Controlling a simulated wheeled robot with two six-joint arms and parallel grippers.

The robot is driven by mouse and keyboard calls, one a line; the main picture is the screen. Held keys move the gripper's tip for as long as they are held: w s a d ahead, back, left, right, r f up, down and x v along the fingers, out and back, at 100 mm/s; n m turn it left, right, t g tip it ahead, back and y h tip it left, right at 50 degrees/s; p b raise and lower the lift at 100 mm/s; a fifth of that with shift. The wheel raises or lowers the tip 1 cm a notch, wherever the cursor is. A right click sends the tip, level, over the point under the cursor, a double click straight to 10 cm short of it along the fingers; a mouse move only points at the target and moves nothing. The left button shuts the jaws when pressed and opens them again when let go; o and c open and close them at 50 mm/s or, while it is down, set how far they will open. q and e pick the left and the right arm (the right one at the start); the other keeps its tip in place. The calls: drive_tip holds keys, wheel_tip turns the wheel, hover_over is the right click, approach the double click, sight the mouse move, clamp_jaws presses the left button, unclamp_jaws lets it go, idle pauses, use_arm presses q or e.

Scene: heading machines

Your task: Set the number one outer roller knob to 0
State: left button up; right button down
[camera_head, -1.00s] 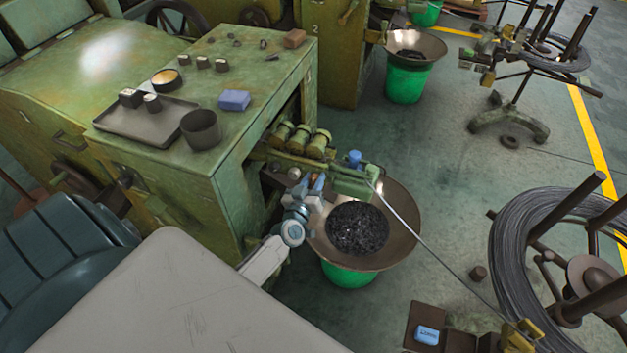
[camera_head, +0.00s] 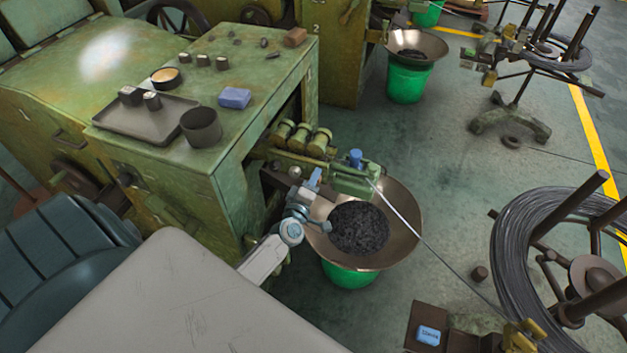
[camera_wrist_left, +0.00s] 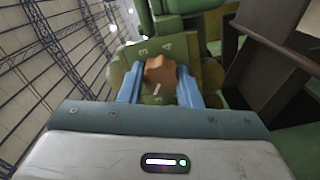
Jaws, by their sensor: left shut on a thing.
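The knob (camera_wrist_left: 159,72) is orange-brown with a short white mark on its lower part in the left wrist view. It sits on a green dial plate (camera_wrist_left: 130,62) where a 3 and a 4 can be read above it; other digits are unclear. My left gripper (camera_wrist_left: 160,84) has a blue finger on each side of the knob and is shut on it. In the head view my left gripper (camera_head: 314,180) is beside the green roller unit (camera_head: 301,138), and the knob is hidden there. My right gripper is not in view.
A metal bowl (camera_head: 407,235) of dark parts on a green bucket (camera_head: 350,274) stands just right of my left gripper. A wire (camera_head: 440,259) runs from the green block (camera_head: 352,184) to the coil stand at lower right. The machine top (camera_head: 215,85) holds a tray (camera_head: 125,118) and a cup.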

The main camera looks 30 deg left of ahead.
use_arm(q)
drive_tip(key=n+b, duration=0.1)
drive_tip(key=n, duration=0.5)
drive_tip(key=shift+f+b, duration=0.2)
drive_tip(key=shift+b, duration=0.1)
drive_tip(key=n+b, duration=0.1)
drive_tip(key=n, duration=0.4)
drive_tip(key=shift+f+n, duration=0.1)
drive_tip(key=shift+n, duration=0.2)
drive_tip(key=shift+n+b, duration=0.35)
drive_tip(key=shift+n, duration=0.15)
drive_tip(key=o, duration=0.7)
drive_tip(key=shift+s, duration=0.15)
drive_tip(key=b+v, duration=0.1)
drive_tip(key=v, duration=0.9)
drive_tip(key=shift+s+d+b, duration=0.2)
drive_tip(key=shift+s+b, duration=0.1)
